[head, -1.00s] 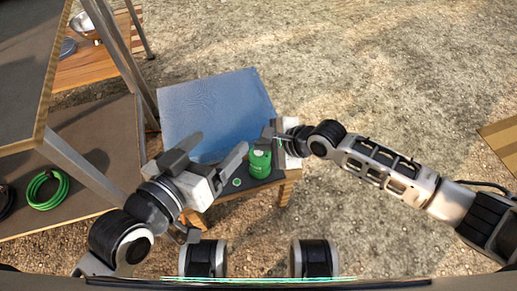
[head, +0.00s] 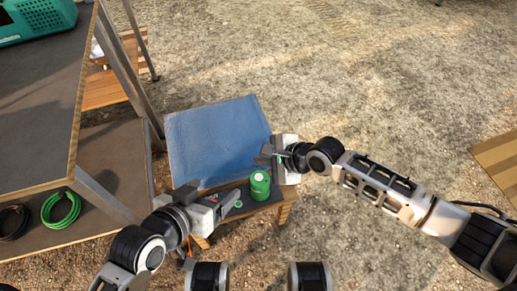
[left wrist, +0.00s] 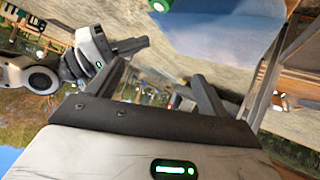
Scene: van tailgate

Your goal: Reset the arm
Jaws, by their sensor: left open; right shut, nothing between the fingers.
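My left gripper (head: 209,196) is open and empty, low in the head view, in front of the blue panel's near edge. Its two spread fingers also show in the left wrist view (left wrist: 160,88). My right gripper (head: 266,155) is shut and empty, beside the panel's right edge and above the green canister in the picture. It also shows at upper left in the left wrist view (left wrist: 130,46). The green canister (head: 260,186) stands upright on the small table (head: 283,210), apart from my left gripper's fingers. The blue panel (head: 215,140) covers most of the table.
A coiled green hose (head: 61,210) and a dark coil (head: 13,222) lie on a lower board. Open gravel lies behind and right. A wooden board (head: 497,155) is at far right.

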